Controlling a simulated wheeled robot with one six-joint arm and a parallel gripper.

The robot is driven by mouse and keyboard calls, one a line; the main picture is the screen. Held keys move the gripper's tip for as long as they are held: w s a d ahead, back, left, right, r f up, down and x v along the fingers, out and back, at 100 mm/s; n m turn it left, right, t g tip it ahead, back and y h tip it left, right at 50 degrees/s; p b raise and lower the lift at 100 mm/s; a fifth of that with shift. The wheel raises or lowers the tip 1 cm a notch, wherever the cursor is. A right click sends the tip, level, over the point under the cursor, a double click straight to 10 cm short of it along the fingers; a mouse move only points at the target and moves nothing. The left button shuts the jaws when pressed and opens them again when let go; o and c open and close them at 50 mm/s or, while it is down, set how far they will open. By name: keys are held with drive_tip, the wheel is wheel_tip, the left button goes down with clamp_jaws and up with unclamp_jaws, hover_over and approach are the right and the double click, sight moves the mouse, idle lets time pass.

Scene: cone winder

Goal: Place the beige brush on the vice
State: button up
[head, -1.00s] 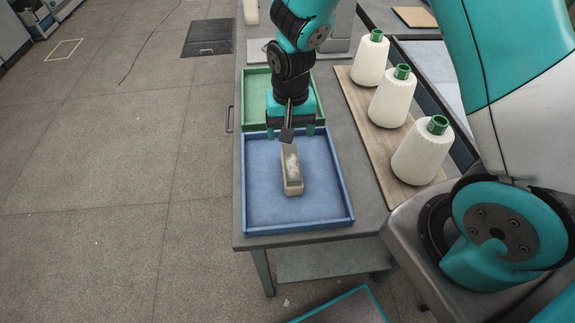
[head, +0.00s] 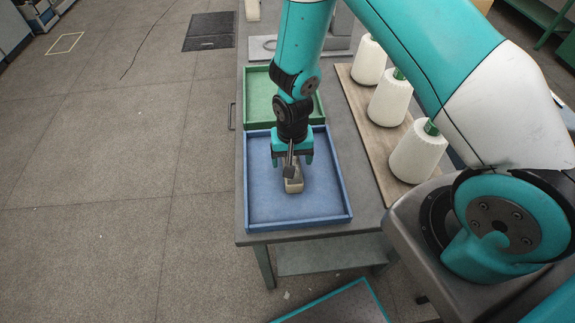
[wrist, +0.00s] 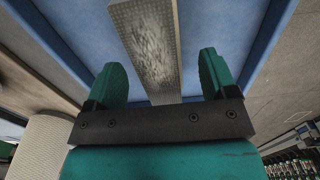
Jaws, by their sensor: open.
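The beige brush (head: 293,185) lies lengthwise in the blue tray, partly hidden behind my gripper in the head view. The wrist view shows the brush (wrist: 150,45) as a long, light block with a worn grey-white top, running between my fingers and beyond them. My gripper (head: 292,161) is over the blue tray, above the far part of the brush. In the wrist view my gripper (wrist: 170,78) is open, with one finger on each side of the brush and gaps between. I cannot make out a vice for certain.
The blue tray (head: 347,205) sits at the bench's near end, with a green tray (head: 256,92) behind it. Several white yarn cones (head: 415,155) stand on a wooden board (head: 352,90) to the right. Open floor lies to the left.

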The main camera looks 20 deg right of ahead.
drive_tip(key=c, duration=1.1)
drive_tip(key=shift+c, duration=0.2)
